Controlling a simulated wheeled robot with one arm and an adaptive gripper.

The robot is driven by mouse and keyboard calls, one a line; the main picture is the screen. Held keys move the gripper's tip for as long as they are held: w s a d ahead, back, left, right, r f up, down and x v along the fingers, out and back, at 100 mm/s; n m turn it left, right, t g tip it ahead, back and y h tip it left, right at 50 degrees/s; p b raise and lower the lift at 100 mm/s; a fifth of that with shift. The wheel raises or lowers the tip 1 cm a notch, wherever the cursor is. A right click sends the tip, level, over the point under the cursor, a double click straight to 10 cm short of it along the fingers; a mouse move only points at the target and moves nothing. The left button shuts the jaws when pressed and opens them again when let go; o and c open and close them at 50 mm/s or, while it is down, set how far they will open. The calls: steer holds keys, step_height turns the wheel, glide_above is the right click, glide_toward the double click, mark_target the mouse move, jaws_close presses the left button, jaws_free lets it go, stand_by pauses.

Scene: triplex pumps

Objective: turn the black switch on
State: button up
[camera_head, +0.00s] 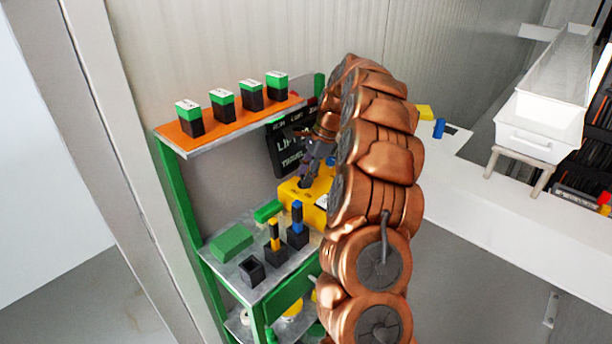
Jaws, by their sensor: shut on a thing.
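A yellow box (291,191) sits on the metal top of a green bench, partly behind my copper-coloured arm. My gripper (306,181) points down at the top of this box, its fingers close together. It is shut on a small dark part there, which looks like the black switch. The fingers and arm hide most of this part, so its position cannot be read.
Two black holders with yellow (274,236) and blue (297,219) tools, an empty black holder (251,270) and a green block (232,242) stand nearby. Above, an orange shelf (233,127) carries several green-and-black boxes. A black sign (282,152) hangs behind my gripper.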

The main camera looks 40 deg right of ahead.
stand_by(0.3)
steer(key=o, duration=1.1)
steer(key=shift+o, duration=0.2)
steer(key=shift+r+m, duration=0.1)
steer(key=shift+m, duration=0.2)
